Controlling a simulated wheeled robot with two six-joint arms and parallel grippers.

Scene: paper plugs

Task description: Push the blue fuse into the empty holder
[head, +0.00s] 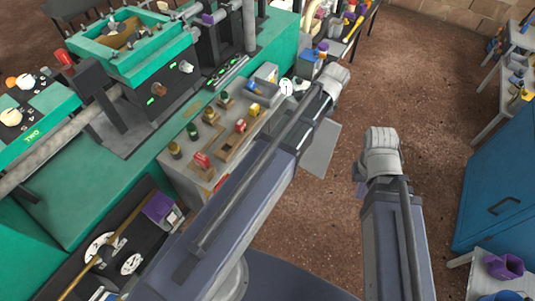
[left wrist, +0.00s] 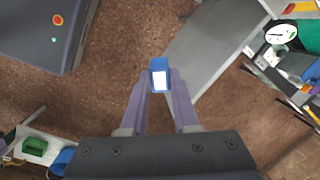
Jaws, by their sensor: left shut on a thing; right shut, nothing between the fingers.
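The blue fuse (left wrist: 160,65), a small blue block with a white face, is between the fingertips of my left gripper (left wrist: 160,78), which is shut on it. Brown floor shows behind it in the left wrist view. In the head view my left arm hides this gripper and the fuse. A sloping grey panel (head: 217,137) carries several small red, yellow, orange and dark green plugs in holders. My right gripper (head: 360,180) is shut and empty, mostly hidden, over the floor right of the panel.
Green machinery (head: 130,38) stands behind and left of the panel. A grey plate (head: 322,150) sticks out beyond my left arm. A blue cabinet (head: 505,180) and small tables line the right side. Open floor (head: 420,90) lies between.

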